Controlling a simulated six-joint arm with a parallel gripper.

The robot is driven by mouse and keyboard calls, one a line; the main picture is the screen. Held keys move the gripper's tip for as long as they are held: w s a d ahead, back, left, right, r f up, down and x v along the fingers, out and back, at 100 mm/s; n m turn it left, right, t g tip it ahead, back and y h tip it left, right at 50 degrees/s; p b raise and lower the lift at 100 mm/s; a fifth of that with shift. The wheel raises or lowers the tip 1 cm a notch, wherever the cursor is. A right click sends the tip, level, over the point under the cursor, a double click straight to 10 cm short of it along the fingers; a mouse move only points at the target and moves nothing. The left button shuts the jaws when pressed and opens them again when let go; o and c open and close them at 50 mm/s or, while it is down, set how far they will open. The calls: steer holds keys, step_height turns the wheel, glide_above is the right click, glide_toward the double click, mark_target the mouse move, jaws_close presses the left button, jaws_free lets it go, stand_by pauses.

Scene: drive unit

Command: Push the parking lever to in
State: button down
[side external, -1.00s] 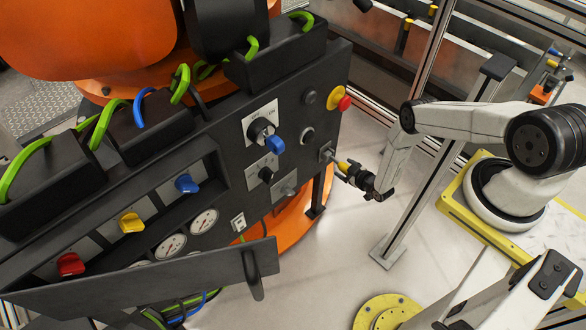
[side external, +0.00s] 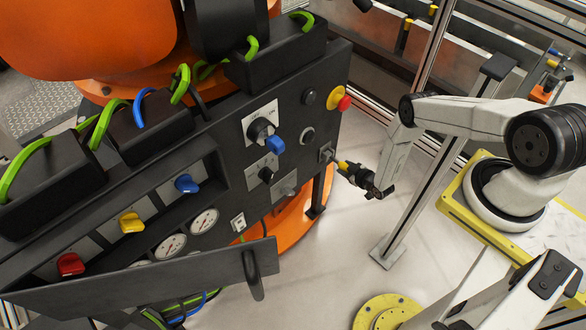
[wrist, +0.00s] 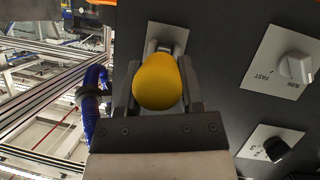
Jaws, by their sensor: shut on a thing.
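The parking lever has a yellow knob (side external: 343,165) at the right end of the dark panel, below the red and yellow push button. In the wrist view the yellow knob (wrist: 158,82) is large and rounded, in front of a metal bracket on a light plate. My gripper (side external: 348,170) reaches it from the right. Its two fingers stand on either side of the knob, and it is shut on it. The lever's shaft behind the knob is mostly hidden.
The dark panel (side external: 225,130) carries a blue-handled rotary switch (side external: 265,135), the red push button (side external: 344,103), smaller knobs and gauges (side external: 204,222). An open flap (side external: 150,288) sticks out at lower left. A metal post (side external: 425,190) stands right of my gripper.

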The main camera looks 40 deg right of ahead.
mark_target(345, 165)
steer(key=shift+w+r+g, duration=0.2)
steer(key=shift+r+g, duration=0.6)
steer(key=shift+g, duration=0.15)
steer(key=shift+w+r+g, duration=0.2)
steer(key=shift+r+g, duration=0.55)
steer(key=shift+g, duration=0.2)
steer(key=shift+w+r+n+g, duration=0.15)
steer(key=shift+w+r+g, duration=0.15)
steer(key=shift+r+g, duration=0.35)
steer(key=shift+w+r+n+g, duration=0.15)
steer(key=shift+w+r+g, duration=0.15)
steer(key=shift+g, duration=0.65)
steer(key=shift+r, duration=0.1)
steer(key=shift+c, duration=1.2)
jaws_free()
steer(key=shift+s, duration=0.1)
steer(key=v, duration=0.7)
steer(key=shift+r, duration=0.4)
